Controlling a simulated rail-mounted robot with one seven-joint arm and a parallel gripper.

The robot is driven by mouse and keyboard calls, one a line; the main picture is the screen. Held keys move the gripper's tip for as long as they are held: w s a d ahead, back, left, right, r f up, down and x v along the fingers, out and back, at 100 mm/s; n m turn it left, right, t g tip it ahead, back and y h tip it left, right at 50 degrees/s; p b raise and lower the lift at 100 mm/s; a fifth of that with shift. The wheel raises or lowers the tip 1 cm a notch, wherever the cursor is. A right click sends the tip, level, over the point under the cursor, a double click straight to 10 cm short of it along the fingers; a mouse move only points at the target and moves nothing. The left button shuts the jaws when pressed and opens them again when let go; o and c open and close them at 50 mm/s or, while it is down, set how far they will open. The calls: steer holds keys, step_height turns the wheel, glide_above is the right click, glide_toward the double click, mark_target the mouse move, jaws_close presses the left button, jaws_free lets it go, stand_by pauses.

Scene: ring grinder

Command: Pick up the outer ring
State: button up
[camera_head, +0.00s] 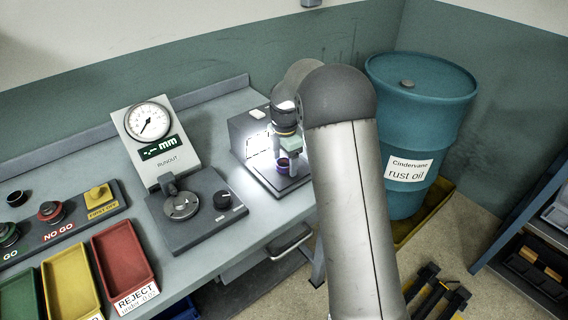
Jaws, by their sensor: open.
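My gripper (284,160) points down over the lit grey machine at the back of the bench, right of the gauge. Its jaws are open. A small dark ring-like part with a bluish and orange tint, likely the outer ring (283,166), shows at the fingertips, low on the machine's base plate (265,178). It is too small to tell whether the fingers touch it or stand around it. My forearm hides the right side of the machine.
A runout gauge (150,122) with a dial stands left of the machine, its knobbed base (195,235) in front. A blue rust oil drum (408,185) stands right of my arm.

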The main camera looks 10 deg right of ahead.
steer(key=shift+f, duration=0.1)
steer(key=c, duration=1.2)
